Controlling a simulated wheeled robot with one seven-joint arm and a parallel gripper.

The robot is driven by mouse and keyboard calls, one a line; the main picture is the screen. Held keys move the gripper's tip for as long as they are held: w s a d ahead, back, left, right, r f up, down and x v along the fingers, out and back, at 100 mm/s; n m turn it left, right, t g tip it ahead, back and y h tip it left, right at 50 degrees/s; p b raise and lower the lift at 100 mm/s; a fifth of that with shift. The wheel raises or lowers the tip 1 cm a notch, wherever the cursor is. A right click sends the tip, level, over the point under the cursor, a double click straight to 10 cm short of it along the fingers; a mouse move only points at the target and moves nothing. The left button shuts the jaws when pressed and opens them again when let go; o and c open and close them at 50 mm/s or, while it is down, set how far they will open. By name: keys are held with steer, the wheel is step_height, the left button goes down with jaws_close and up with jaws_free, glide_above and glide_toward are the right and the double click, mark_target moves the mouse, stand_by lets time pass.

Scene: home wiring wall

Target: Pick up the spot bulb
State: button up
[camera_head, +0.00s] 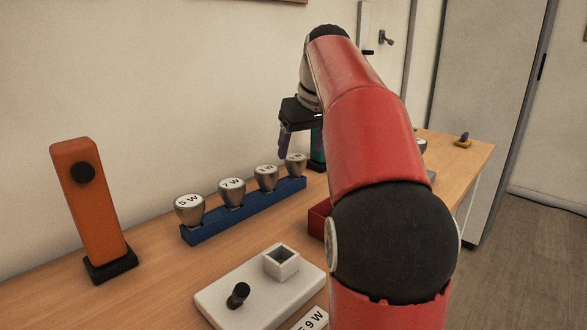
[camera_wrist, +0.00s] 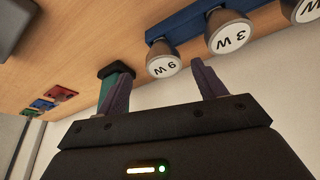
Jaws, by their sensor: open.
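Several spot bulbs with silvery cone bodies and white labelled faces stand in a row on a blue rack (camera_head: 245,215): 5 W (camera_head: 189,208), 7 W (camera_head: 232,192), 3 W (camera_head: 266,177), and one at the far end (camera_head: 296,164). In the wrist view that end bulb reads 9 W (camera_wrist: 163,63), with the 3 W bulb (camera_wrist: 229,36) beside it. My gripper (camera_wrist: 161,72) is open and empty. The 9 W face appears between its purple fingers, apart from both.
A teal object (camera_head: 318,150) on a black base stands just past the rack's far end, close to one finger. A white plate (camera_head: 225,302) with a black peg and square socket, a card reading 9 W (camera_head: 312,319), a red tray (camera_head: 318,218) and an orange post (camera_head: 90,200) share the table.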

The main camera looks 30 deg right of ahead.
mark_target(296, 158)
steer(key=x, duration=0.4)
steer(key=shift+w+a+f+b, duration=0.1)
steer(key=shift+a+f+b, duration=0.15)
steer(key=shift+f+b, duration=0.1)
steer(key=shift+r, duration=0.1)
steer(key=c, duration=1.1)
